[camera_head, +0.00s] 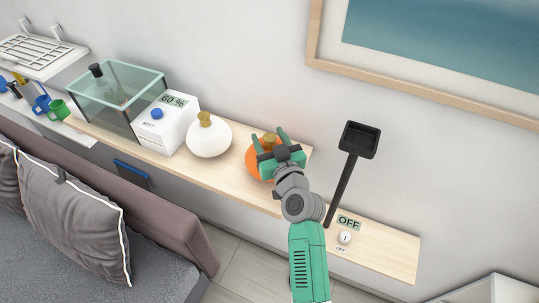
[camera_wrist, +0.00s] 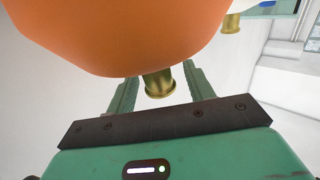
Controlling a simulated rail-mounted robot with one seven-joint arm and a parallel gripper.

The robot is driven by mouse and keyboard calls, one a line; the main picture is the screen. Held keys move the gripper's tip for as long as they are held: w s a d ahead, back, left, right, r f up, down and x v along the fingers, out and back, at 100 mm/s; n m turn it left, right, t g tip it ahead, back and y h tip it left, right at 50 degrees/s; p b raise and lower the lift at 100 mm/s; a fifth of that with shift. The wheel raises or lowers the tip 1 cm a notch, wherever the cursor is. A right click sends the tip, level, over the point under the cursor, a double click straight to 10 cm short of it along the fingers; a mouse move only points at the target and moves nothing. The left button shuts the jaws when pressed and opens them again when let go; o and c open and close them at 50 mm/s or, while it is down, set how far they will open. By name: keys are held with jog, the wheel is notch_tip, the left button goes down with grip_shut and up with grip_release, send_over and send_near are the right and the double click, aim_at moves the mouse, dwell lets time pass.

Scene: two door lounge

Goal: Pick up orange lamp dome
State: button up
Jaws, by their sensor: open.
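The orange lamp dome (camera_head: 254,162) sits on the wooden shelf, partly hidden behind my gripper (camera_head: 271,142). In the wrist view the orange lamp dome (camera_wrist: 120,35) fills the upper left, and its short brass neck (camera_wrist: 158,84) points toward my gripper's body. My gripper (camera_wrist: 160,78) is open, with one green finger on each side of the brass neck. I see gaps between the neck and the fingers, so they do not appear to touch it.
A white dome with a brass neck (camera_head: 209,138) stands left of the orange one. Further left are a white box reading 60 % (camera_head: 170,124) and a glass tank (camera_head: 112,98). A black post with a square head (camera_head: 349,165) rises at right, near an OFF switch (camera_head: 345,237).

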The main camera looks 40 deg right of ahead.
jog(key=shift+w, duration=0.1)
jog(key=shift+c, duration=0.4)
grip_shut()
